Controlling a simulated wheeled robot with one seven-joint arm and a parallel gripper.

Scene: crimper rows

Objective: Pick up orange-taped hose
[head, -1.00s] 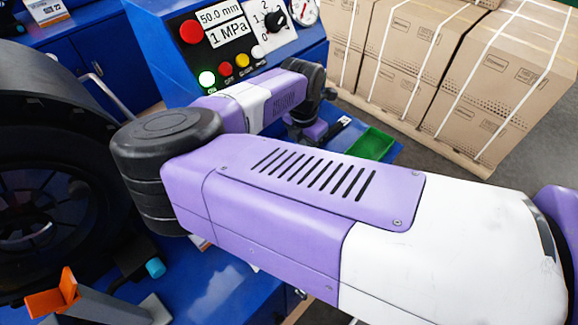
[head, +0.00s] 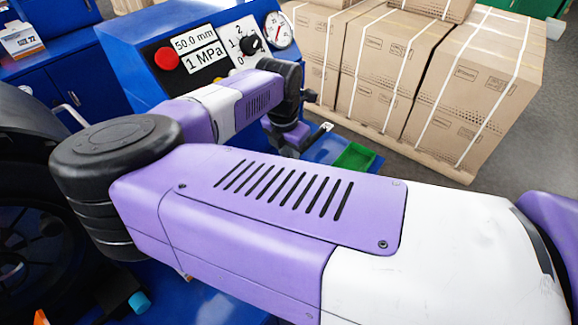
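I cannot make out an orange-taped hose in the head view. A small orange piece (head: 40,317) is cut off at the bottom left edge, and I cannot tell what it belongs to. A dark part with a light-blue end (head: 139,302) lies at the lower left, partly behind my arm. My purple and white arm crosses the middle of the view, with its wrist over the blue surface beside the green tray (head: 355,157).
A blue machine panel (head: 150,70) with a red button (head: 166,59), dials and a "1 MPa" display stands behind my arm. Strapped cardboard boxes (head: 390,80) stand on a pallet at the right. A large black round machine part (head: 35,170) fills the left edge.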

